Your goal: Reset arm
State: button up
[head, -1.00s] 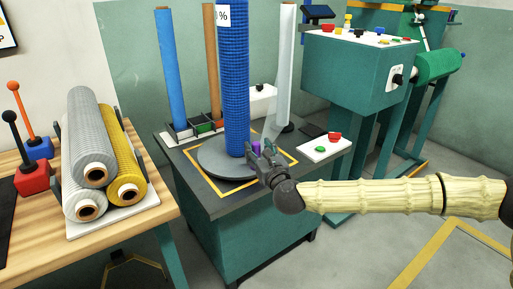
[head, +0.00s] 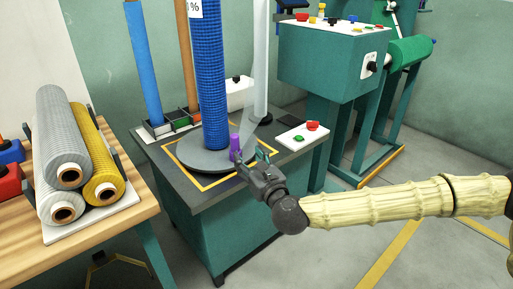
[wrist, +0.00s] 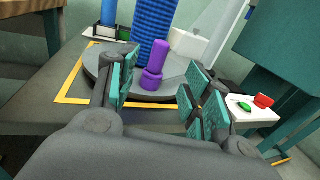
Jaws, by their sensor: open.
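My gripper (head: 256,168) is open and empty in the head view, above the front right part of the grey-topped teal cabinet. My pale, bamboo-like arm reaches in from the right. In the wrist view the teal-padded fingers of my gripper (wrist: 160,92) stand wide apart. A purple peg-like piece (wrist: 155,67) shows beyond and between them, apart from the pads; it stands on the round grey plate (wrist: 97,62), close to the blue mesh roll (wrist: 155,25). In the head view the purple piece (head: 235,146) is just left of the fingertips, and the blue mesh roll (head: 211,80) stands upright on the plate.
A white panel with red and green buttons (head: 290,140) lies at the cabinet's right edge. Grey and yellow rolls (head: 62,135) rest on a rack on the wooden table at left. Blue, brown and white tubes stand behind. A teal machine (head: 330,60) stands at the back right.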

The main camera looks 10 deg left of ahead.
jog(key=s+d+f+n+g, duration=0.1)
jog(key=s+f+n+g, duration=0.25)
jog(key=s+f, duration=0.4)
jog(key=s+f+n+g+h, duration=0.15)
jog(key=s+f+n, duration=0.35)
jog(key=f, duration=0.6)
jog(key=s+d+f+n+g, duration=0.1)
jog(key=s+f+n+g, duration=0.25)
jog(key=s+f, duration=0.4)
jog(key=s+d+f+n+g+h, duration=0.3)
jog(key=s+d+f+n, duration=0.5)
jog(key=d+f, duration=0.4)
jog(key=s+d+f+n+g+h+p, duration=0.1)
jog(key=s+d+f+n+h, duration=0.25)
jog(key=d, duration=0.85)
jog(key=s+d+f+n+g+h, duration=0.1)
jog(key=s+d+n+g+h, duration=0.15)
jog(key=s+d+n, duration=0.65)
jog(key=w+d+r+m+p, duration=0.1)
jog(key=r+m+p, duration=0.1)
jog(key=r+p, duration=1.1)
jog(key=w+d+r+m+p, duration=0.1)
jog(key=d+r+m+p, duration=0.1)
jog(key=r+p, duration=1.1)
jog(key=shift+r+t+p, duration=0.3)
jog(key=shift+r+p, duration=0.1)
jog(key=shift+p, duration=0.05)
jog(key=shift+d+r+m, duration=0.1)
jog(key=shift+m, duration=0.15)
